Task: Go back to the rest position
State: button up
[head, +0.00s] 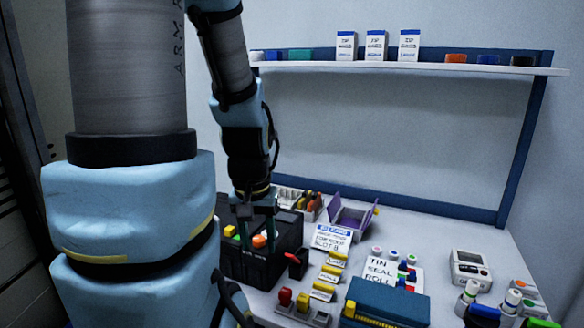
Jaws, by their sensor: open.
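My arm reaches down from the top of the head view, and a large arm link covers the left side. My gripper (257,232) is open and points downward over a black bin (262,272) on the table. An orange-capped item (258,241) shows in the bin close to the fingertips. I cannot tell whether the fingers touch it. Green and yellow items also show inside the bin, partly hidden by the gripper.
A purple open box (350,219), a labelled card (333,238), a teal case (385,302) and a white device (470,268) crowd the table to the right. A shelf (410,66) with white boxes runs along the back wall. The air above the right table is clear.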

notch_tip(320, 180, up, 14)
jog(key=p, duration=1.2)
jog(key=shift+p, duration=0.4)
